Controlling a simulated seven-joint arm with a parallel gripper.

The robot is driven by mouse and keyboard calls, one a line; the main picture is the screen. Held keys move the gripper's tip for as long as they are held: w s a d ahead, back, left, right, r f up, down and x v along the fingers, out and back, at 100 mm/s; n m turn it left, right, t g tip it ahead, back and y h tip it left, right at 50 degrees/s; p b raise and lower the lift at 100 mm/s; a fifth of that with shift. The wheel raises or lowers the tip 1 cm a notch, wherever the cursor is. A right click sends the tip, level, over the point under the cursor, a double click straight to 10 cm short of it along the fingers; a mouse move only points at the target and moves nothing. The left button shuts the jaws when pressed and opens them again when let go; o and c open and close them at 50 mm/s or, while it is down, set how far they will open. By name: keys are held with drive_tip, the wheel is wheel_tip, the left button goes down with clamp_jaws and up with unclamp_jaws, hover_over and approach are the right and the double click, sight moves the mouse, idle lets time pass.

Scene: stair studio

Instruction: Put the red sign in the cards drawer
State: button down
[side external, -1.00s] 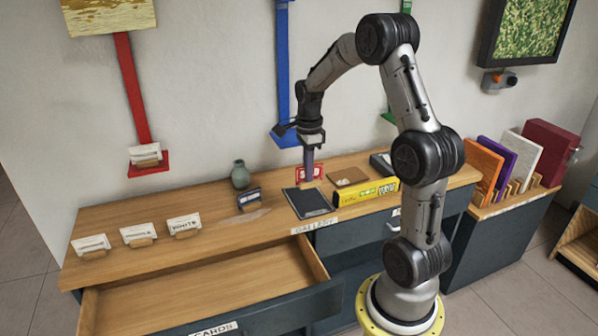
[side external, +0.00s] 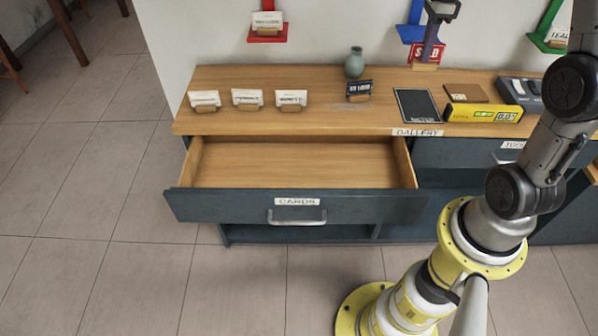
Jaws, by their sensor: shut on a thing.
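The red sign (side external: 418,55) with white letters is at the back of the wooden counter, right of the vase, with a small wooden block (side external: 425,67) under it. My gripper (side external: 431,57) comes down from above and is shut on the red sign; its fingers cover the middle of the lettering. I cannot tell whether the sign touches the counter. The drawer labelled CARDS (side external: 297,202) is pulled out at the front left, and its wooden floor is bare.
Several card stands (side external: 248,97) line the left of the counter. A dark blue sign (side external: 359,90), green vase (side external: 355,63), black tablet (side external: 417,105) and yellow level (side external: 483,113) stand between or near the sign and drawer. Wall holders (side external: 267,27) hang behind.

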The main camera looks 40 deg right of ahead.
drive_tip(key=w+a+r, duration=0.1)
drive_tip(key=w+a, duration=1.5)
drive_tip(key=w, duration=0.4)
drive_tip(key=w+a+f, duration=0.1)
drive_tip(key=w+a, duration=0.2)
drive_tip(key=a, duration=1)
drive_tip(key=w+a+f, duration=0.1)
drive_tip(key=w+a, duration=0.1)
drive_tip(key=a, duration=1.1)
drive_tip(key=shift+n, duration=0.3)
drive_tip(key=f, duration=2.2)
drive_tip(key=d+f, duration=0.1)
drive_tip(key=f, duration=1)
drive_tip(key=shift+w, duration=0.1)
drive_tip(key=shift+f, duration=0.1)
drive_tip(key=c, duration=1)
unclamp_jaws()
